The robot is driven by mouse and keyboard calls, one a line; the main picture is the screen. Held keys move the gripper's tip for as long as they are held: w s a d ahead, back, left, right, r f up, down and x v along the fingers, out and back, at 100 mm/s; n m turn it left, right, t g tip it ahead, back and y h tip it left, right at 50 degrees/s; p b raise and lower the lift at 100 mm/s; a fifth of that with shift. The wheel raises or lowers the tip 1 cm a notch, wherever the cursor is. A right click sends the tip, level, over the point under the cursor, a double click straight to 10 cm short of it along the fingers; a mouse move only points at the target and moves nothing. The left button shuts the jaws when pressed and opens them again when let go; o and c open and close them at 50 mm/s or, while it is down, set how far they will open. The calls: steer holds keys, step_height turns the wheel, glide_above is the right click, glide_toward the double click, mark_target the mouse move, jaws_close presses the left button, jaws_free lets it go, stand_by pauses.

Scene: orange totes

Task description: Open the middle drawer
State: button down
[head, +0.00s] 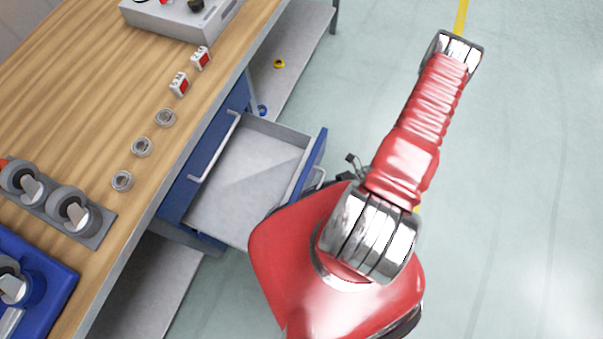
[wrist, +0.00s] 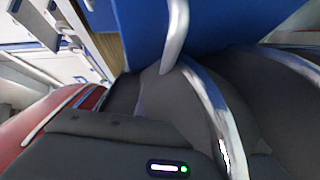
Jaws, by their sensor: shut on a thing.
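The blue drawer cabinet (head: 178,198) is under the workbench. One drawer (head: 245,180) stands well out from it, below a closed upper drawer with a silver handle (head: 217,146); its grey inside looks empty. Its blue front (head: 310,165) faces my arm. In the wrist view the blue front (wrist: 225,22) and its silver handle (wrist: 175,38) are close up. My gripper (wrist: 185,75) is shut on the handle. In the head view my red arm hides most of the gripper. Any drawer below the open one is hidden.
The wooden bench top (head: 75,100) holds several metal rings (head: 142,147), red-and-white blocks (head: 201,58), a grey box (head: 185,15) and a blue tray (head: 50,285). A grey lower shelf (head: 290,60) holds a yellow ring (head: 279,63). The floor (head: 520,180) at right is clear.

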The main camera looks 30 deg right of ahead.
steer(key=shift+s+d+f, duration=0.1)
steer(key=shift+s, duration=0.3)
steer(key=c, duration=1.8)
jaws_free()
steer(key=shift+d, duration=0.1)
steer(key=shift+c, duration=0.2)
steer(key=shift+w, duration=0.1)
steer(key=shift+d, duration=0.1)
steer(key=s+d+r, duration=0.1)
steer(key=d+r, duration=0.1)
steer(key=d, duration=1.1)
steer(key=shift+d, duration=0.25)
steer(key=shift+s, duration=0.1)
